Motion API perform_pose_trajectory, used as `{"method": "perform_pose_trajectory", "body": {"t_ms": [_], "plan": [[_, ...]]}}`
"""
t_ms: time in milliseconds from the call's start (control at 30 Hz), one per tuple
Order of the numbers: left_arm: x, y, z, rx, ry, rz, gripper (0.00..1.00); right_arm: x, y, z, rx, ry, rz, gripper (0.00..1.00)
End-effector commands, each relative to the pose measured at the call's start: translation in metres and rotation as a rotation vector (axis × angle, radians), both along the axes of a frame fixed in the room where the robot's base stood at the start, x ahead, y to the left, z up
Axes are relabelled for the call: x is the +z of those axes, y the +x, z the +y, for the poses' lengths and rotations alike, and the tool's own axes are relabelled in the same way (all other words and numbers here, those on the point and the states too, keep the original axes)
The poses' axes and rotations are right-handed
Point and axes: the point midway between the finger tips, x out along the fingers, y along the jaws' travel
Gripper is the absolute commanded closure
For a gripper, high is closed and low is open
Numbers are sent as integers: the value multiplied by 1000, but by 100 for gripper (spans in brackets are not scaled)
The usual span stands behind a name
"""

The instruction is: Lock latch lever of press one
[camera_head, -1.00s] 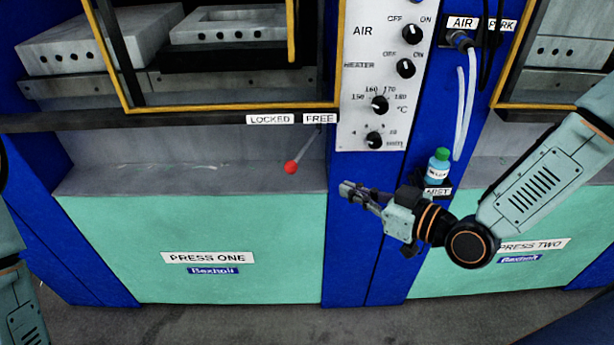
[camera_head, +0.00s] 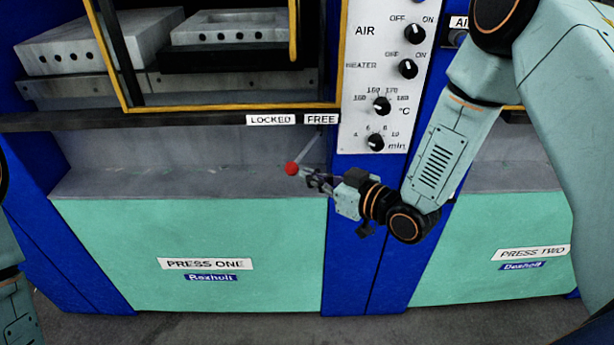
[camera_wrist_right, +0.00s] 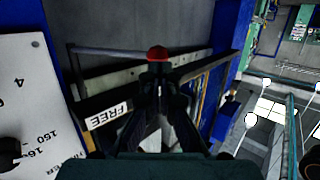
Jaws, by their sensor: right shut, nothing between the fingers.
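The latch lever of press one has a red ball knob (camera_head: 291,168) on a thin grey rod (camera_head: 308,150), which runs up and right towards the FREE label (camera_head: 321,119). The LOCKED label (camera_head: 270,119) is to its left. My right gripper (camera_head: 308,176) is shut and empty, with its fingertips close to the right side of the knob. In the right wrist view the red knob (camera_wrist_right: 157,53) appears just beyond the fingertips; whether they touch cannot be told. My left gripper is not in view; only part of my left arm shows at the left edge.
The control panel (camera_head: 372,75) with several black dials is above my right gripper. A dark rail (camera_head: 190,121) runs above the lever. A grey ledge (camera_head: 180,180) lies behind and left of the knob, with clear room there.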

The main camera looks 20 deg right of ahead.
Motion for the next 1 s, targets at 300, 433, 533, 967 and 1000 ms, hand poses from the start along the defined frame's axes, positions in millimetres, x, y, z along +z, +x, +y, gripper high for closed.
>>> {"method": "perform_pose_trajectory", "body": {"t_ms": [300,433,533,967,1000], "plan": [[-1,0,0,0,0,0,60,-3,14,8,0,1,0,100],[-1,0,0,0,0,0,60,-3,14,8,0,1,0,100],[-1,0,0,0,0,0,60,-3,14,8,0,1,0,100],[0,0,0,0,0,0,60,-3,14,9,0,1,0,100],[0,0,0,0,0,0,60,-3,14,9,0,1,0,100]]}}
